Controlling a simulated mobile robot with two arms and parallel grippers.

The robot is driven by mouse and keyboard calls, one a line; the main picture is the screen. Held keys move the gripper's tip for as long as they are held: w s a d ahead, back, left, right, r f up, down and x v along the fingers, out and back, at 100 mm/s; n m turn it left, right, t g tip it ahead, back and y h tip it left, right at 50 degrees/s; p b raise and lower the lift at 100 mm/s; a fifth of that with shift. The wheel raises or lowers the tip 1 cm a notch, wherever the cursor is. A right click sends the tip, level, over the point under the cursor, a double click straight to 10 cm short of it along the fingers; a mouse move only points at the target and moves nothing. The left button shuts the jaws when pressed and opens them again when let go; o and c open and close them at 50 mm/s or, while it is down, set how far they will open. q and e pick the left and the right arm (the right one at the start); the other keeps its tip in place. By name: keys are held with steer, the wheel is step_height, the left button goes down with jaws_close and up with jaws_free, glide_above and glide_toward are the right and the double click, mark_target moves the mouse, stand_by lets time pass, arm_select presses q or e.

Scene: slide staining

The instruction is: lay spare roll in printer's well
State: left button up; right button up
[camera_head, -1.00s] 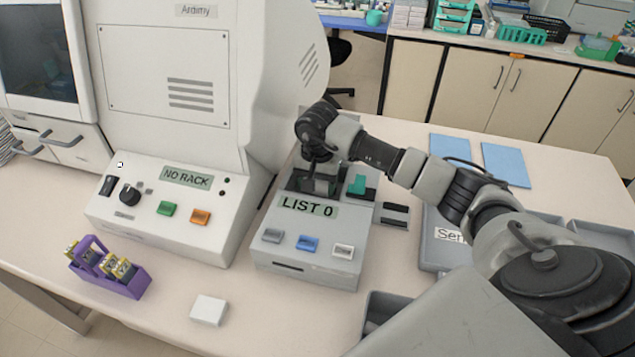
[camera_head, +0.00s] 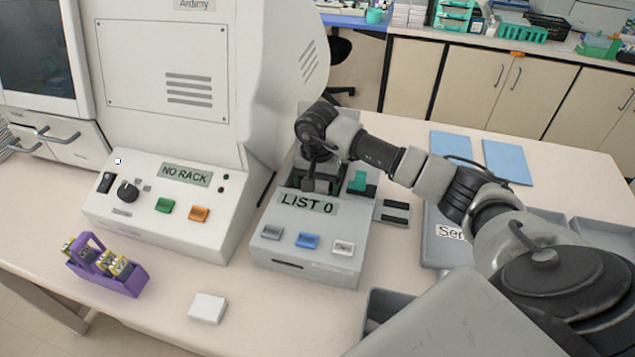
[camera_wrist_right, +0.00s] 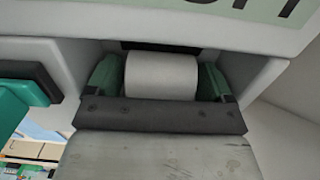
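The grey printer (camera_head: 310,225) with the "LIST 0" display stands in the middle of the table. Its well (camera_head: 290,182) is the dark recess at the back. My right gripper (camera_head: 318,178) points down into this well. In the right wrist view the white spare roll (camera_wrist_right: 161,76) lies crosswise between the gripper's green fingers (camera_wrist_right: 161,85), which meet its two ends. The roll is inside the recess under the display edge. Whether it rests on the well's floor is hidden. My left gripper is not in view.
A teal part (camera_head: 358,181) stands right beside the well. The white stainer (camera_head: 165,205) reading "NO RACK" is close on the left. A purple rack (camera_head: 110,268) with slides and a white block (camera_head: 207,308) lie front left. Grey trays (camera_head: 378,305) are on the right.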

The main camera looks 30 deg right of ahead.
steer(key=shift+o, duration=0.5)
steer(key=shift+r, duration=0.35)
step_height(320, 180, up, 10)
steer(key=b, duration=0.2)
steer(key=shift+r+b, duration=0.1)
steer(key=shift+b, duration=0.2)
